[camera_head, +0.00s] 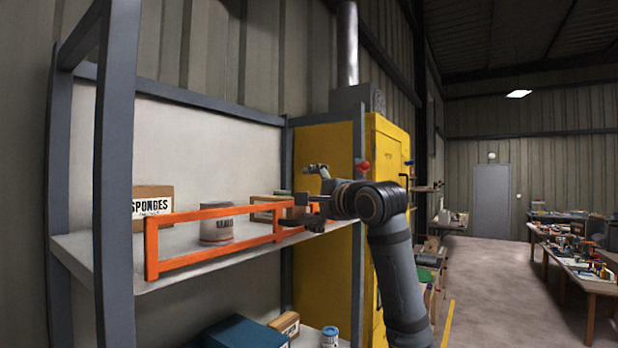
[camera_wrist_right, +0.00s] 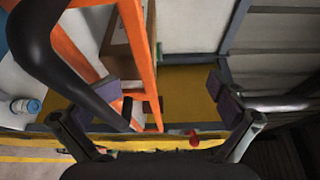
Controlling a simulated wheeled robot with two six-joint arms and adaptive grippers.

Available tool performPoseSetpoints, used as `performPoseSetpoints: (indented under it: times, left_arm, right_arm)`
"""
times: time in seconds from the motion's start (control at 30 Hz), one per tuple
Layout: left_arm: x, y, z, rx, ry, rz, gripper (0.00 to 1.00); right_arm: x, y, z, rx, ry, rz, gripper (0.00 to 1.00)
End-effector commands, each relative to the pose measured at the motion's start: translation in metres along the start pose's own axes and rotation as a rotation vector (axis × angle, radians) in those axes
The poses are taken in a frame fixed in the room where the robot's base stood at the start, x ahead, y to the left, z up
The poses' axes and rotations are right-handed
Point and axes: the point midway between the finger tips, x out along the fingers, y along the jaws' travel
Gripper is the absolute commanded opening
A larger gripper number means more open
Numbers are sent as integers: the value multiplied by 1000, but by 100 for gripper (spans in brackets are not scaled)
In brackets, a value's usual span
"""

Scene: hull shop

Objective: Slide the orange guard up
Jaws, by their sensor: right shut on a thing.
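The orange guard (camera_head: 215,254) is a rectangular rail frame along the front edge of the upper shelf, its lower rail close to shelf level. My right gripper (camera_head: 303,197) is at the guard's right part, with one finger above and one below. It is shut on the guard there; the exact contact is hard to see. My left gripper is in neither view.
Behind the guard stand a cardboard box (camera_head: 153,204) and a grey can (camera_head: 216,226). A grey shelf post (camera_head: 115,180) rises at the left. A yellow cabinet (camera_head: 388,165) stands right of the shelf. A blue box (camera_head: 238,332) sits on the lower shelf.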

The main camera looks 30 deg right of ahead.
Motion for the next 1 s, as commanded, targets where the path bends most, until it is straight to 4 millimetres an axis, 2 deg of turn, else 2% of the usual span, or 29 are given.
performPoseSetpoints:
  times: [0.03,0.17,0.5,0.67,0.97,1.0]
  left_arm:
    - [-5,0,0,0,0,0,93]
    - [1,0,0,0,-1,0,93]
    - [25,2,2,0,1,1,93]
    - [35,4,3,0,1,1,93]
    - [52,5,4,0,2,1,93]
    - [54,5,4,-1,2,1,93]
  right_arm:
    - [-4,-11,-1,-5,8,-17,71]
    - [-8,-8,-1,-5,7,-19,63]
    - [-35,-1,-2,-4,6,-19,41]
    - [-48,2,-3,-5,7,-19,36]
    - [-72,6,-3,-3,6,-19,39]
    - [-76,7,-2,-3,6,-19,36]
